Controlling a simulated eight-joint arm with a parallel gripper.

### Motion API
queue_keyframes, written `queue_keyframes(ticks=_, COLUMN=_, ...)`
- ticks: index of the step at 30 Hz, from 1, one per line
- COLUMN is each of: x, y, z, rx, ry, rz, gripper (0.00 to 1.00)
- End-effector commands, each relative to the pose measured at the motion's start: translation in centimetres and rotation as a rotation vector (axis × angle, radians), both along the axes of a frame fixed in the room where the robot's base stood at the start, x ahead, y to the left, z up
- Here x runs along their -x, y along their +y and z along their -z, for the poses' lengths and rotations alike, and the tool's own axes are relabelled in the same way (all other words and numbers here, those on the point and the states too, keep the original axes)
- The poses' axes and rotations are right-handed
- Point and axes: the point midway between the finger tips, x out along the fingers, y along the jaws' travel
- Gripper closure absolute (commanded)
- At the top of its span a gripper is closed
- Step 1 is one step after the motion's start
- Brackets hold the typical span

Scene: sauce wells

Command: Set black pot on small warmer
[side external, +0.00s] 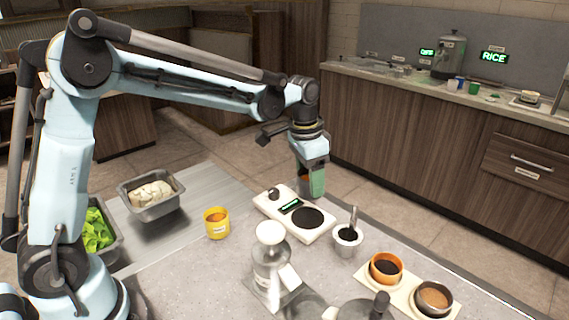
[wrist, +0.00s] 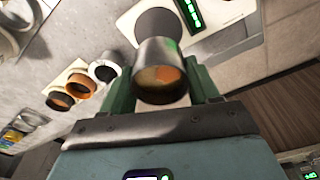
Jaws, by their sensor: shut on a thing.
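The black pot (wrist: 162,52) is a dark metal cylinder with orange-brown contents. In the wrist view it sits between the two green fingers of my gripper (wrist: 162,88), which is shut on it. In the side view my gripper (side external: 312,184) hangs over the back of the counter, behind the warmer, and mostly hides the pot. The small warmer (side external: 274,208) is a flat white unit with a round black plate and a green-lit display. In the wrist view the warmer (wrist: 228,12) lies just beyond the pot, which overlaps its black plate there.
A yellow pot (side external: 217,229) stands left. A white-topped dispenser (side external: 270,262) is in front.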

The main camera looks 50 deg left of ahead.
Motion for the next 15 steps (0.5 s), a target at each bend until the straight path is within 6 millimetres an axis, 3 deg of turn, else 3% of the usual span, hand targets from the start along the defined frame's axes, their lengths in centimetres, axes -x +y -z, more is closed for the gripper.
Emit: queue_keyframes(ticks=15, x=0.0, y=0.0, z=4.7, rx=0.000, ry=0.000, rz=0.000, gripper=0.74)
